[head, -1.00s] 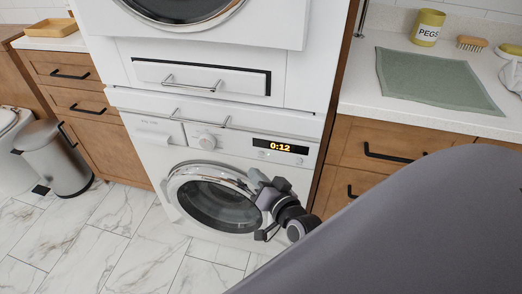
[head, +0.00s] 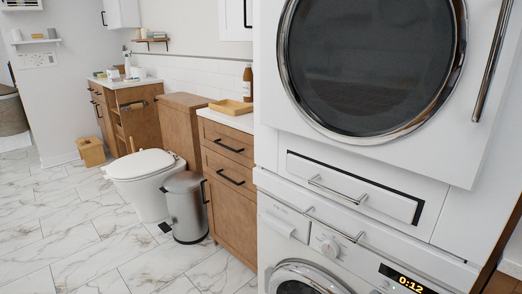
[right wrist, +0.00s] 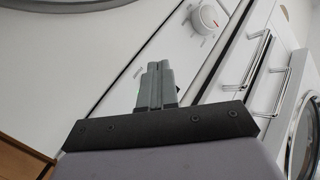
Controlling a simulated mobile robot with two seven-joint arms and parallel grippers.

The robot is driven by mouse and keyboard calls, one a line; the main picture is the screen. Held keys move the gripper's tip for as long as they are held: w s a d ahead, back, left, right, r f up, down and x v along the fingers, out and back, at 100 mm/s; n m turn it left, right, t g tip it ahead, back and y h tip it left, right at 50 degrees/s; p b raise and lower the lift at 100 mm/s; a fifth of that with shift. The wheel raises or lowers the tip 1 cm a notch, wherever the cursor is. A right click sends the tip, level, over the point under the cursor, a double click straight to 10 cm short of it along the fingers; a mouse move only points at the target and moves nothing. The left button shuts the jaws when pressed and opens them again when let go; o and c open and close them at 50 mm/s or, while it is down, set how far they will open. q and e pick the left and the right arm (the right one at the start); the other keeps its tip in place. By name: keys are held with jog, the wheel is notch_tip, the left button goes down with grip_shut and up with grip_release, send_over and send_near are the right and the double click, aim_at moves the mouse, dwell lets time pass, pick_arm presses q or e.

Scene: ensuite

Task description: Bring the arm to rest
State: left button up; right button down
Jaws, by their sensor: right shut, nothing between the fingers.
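My right gripper (right wrist: 154,86) shows in the right wrist view, its two grey fingers shut together with nothing between them. Behind it is the white front of the washing machine (right wrist: 110,68), with its round dial (right wrist: 207,17) near the top. In the head view neither gripper nor arm shows. The washing machine (head: 340,262) stands at the lower right there, its display reading 0:12. My left gripper is in neither view.
A stacked upper machine with a round door (head: 372,60) sits above a drawer (head: 350,190). Left of them stand a wooden cabinet (head: 228,190), a steel bin (head: 186,208) and a toilet (head: 140,175). The marble floor (head: 60,230) is clear at the left.

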jog(key=shift+w+d+b, duration=0.5)
jog(key=shift+w+d, duration=0.25)
jog(key=shift+d, duration=0.15)
jog(key=s+a+f+n+g+y, duration=0.25)
jog(key=s+a+f+n, duration=0.3)
jog(key=s, duration=0.35)
jog(key=s+a+f+n+g+y, duration=0.1)
jog(key=s+a+f+n+g, duration=0.25)
jog(key=s+a, duration=0.35)
pick_arm(q)
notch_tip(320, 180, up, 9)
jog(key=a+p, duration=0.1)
jog(key=p, duration=1.2)
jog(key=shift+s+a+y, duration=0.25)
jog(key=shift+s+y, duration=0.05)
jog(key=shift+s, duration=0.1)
pick_arm(e)
jog(key=s+d+r+n, duration=0.1)
jog(key=s+r, duration=0.2)
jog(key=r, duration=0.6)
jog(key=shift+d+r+n, duration=0.2)
jog(key=shift+r+n, duration=0.05)
jog(key=shift+n, duration=0.05)
jog(key=shift+f, duration=0.1)
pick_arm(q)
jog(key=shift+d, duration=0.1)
